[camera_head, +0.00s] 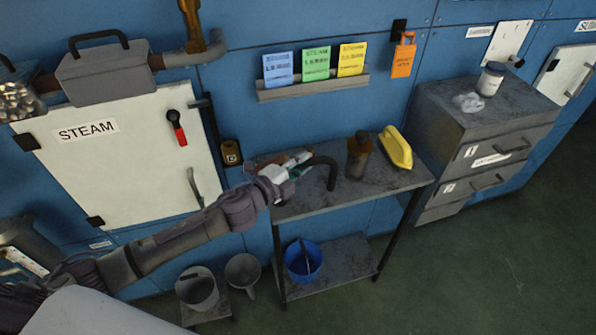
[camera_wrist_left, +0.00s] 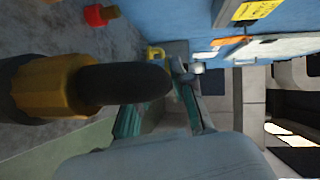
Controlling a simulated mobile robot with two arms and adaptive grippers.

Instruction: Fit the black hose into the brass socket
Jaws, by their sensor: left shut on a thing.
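My left gripper (camera_head: 290,171) is over the left part of the small metal table, shut on the black hose (camera_head: 331,172). The hose comes out to the right of the gripper and bends down. In the left wrist view the hose (camera_wrist_left: 125,83) is a thick dark cylinder, with the gripper's teal finger pads beside it. The brass socket (camera_head: 358,152) stands upright on the table, a little right of the hose. In the left wrist view the brass socket (camera_wrist_left: 45,85) and the hose end overlap; I cannot tell from this whether they touch. My right gripper is not in view.
A yellow object (camera_head: 395,148) lies on the metal table (camera_head: 400,182), right of the socket. A blue bucket (camera_head: 303,262) stands on the lower shelf. The card rack (camera_head: 313,84) hangs on the wall behind. A grey drawer cabinet (camera_head: 450,125) stands to the right.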

